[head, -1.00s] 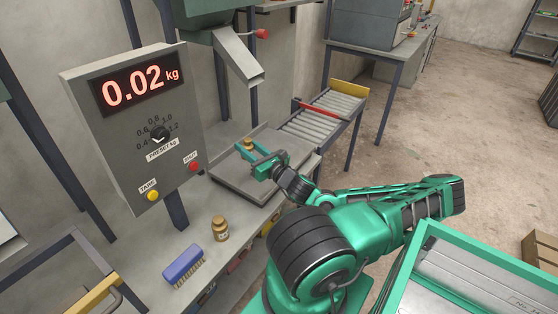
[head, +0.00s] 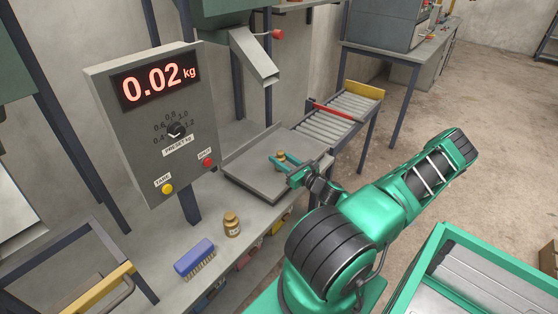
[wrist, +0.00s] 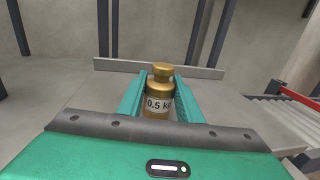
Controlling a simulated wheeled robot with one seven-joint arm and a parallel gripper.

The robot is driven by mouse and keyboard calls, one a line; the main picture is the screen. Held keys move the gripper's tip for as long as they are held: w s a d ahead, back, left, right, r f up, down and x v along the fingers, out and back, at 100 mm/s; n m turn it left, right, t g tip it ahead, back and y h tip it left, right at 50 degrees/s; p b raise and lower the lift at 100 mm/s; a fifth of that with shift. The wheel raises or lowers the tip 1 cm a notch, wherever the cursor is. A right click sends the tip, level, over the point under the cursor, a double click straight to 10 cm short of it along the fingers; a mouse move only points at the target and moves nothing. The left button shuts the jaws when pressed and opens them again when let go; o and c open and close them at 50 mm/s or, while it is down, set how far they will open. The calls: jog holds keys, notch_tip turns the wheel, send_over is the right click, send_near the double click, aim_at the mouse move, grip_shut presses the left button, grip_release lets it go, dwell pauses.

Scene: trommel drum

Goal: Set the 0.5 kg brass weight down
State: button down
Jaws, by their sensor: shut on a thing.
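My gripper (head: 284,165) is shut on a brass weight (head: 281,156) over the grey scale pan (head: 250,182). In the wrist view the weight (wrist: 159,91) stands upright between the two green fingers, and its label reads 0.5 kg. I cannot tell whether its base touches the pan. The display (head: 161,83) on the grey control box reads 0.02 kg. A second brass weight (head: 232,225) stands on the bench in front of the pan, outside my gripper.
A blue brush (head: 195,257) lies on the bench near the second weight. A chute (head: 254,56) hangs above the back of the pan. A roller conveyor (head: 331,121) with a red bar lies beyond the pan. The rest of the pan is clear.

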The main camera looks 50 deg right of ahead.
jog(key=shift+w+a+f, duration=0.15)
jog(key=shift+a+f, duration=0.1)
jog(key=shift+f, duration=0.1)
jog(key=c, duration=1.3)
grip_release()
jog(key=shift+o, duration=0.2)
jog(key=shift+d+f, duration=0.1)
jog(key=shift+f, duration=0.05)
